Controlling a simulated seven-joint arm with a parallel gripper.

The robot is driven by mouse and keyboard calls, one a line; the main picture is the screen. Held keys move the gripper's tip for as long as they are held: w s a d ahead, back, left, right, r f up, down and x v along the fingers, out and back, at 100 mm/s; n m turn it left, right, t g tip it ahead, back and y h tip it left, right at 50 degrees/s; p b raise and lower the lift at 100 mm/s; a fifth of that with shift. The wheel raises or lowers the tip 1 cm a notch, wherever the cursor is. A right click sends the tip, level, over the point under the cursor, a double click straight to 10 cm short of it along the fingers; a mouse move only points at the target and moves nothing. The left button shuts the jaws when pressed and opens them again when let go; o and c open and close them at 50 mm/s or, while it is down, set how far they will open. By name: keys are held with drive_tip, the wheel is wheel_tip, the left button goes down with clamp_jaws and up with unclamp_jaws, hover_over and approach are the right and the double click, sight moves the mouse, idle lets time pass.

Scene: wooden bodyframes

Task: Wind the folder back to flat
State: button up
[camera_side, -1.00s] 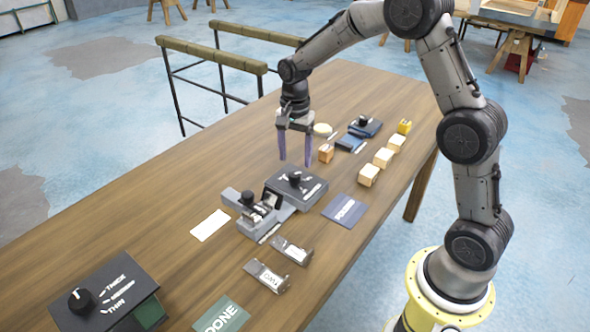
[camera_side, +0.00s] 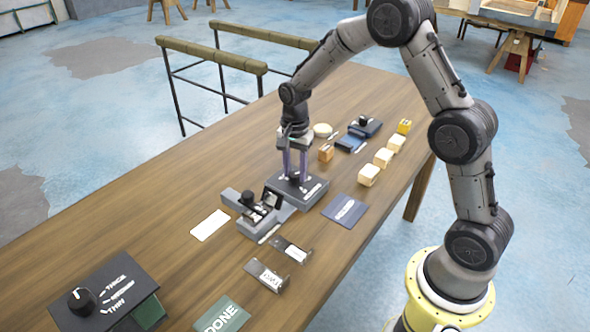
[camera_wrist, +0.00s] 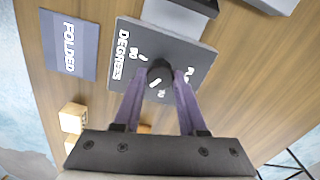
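The folder is a grey metal device (camera_side: 255,222) with a black knob on top and a dark raised part at its right. It joins a dark dial box (camera_side: 314,192), marked DEGREES in the wrist view (camera_wrist: 125,75). The box carries a round black knob (camera_wrist: 160,72) with printed marks around it. My gripper (camera_side: 294,178) points straight down over this box. The fingers partly cover the knob in the side view.
A blue FOLDED mat (camera_side: 344,210) lies right of the box. Bent metal pieces (camera_side: 267,275), a green DONE mat (camera_side: 222,318) and a THICK/THIN dial box (camera_side: 105,290) lie nearer. Wooden blocks (camera_side: 383,157) and another knobbed box (camera_side: 365,127) stand behind. A white card (camera_side: 209,225) lies left.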

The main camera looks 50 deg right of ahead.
clamp_jaws()
drive_tip(key=shift+r+n, duration=0.1)
drive_tip(key=shift+n, duration=0.3)
drive_tip(key=n, duration=0.4)
drive_tip(key=shift+n, duration=0.4)
drive_tip(key=n, duration=1.2)
drive_tip(key=shift+n, duration=0.4)
drive_tip(key=n, duration=0.5)
drive_tip(key=shift+n, duration=0.4)
